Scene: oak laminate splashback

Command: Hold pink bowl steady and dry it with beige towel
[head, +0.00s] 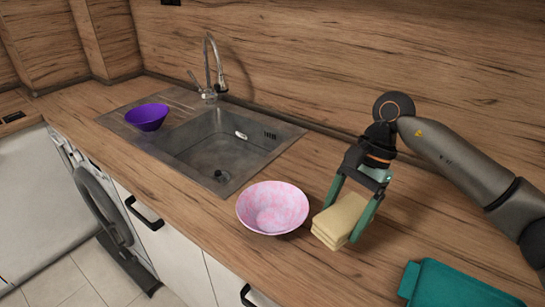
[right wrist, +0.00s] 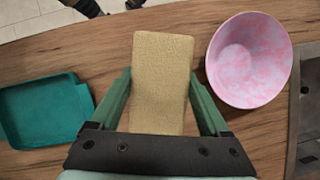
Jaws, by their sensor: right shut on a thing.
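The pink bowl (head: 272,208) with mottled white patches stands upright on the wooden counter, in front of the sink. The beige towel (head: 340,220) is a folded block just right of the bowl. My right gripper (head: 350,212) is shut on the towel, one green finger on each side of it. In the right wrist view the towel (right wrist: 162,82) lies between the fingers (right wrist: 162,100), and the pink bowl (right wrist: 249,60) is close beside it, apart from it. I cannot tell whether the towel touches the counter. My left gripper is in neither view.
A teal tray (head: 455,286) lies at the front right of the counter. The steel sink (head: 215,150) with its tap (head: 209,68) is behind the bowl. A purple bowl (head: 146,117) stands on the drainer. The counter's front edge is close to the pink bowl.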

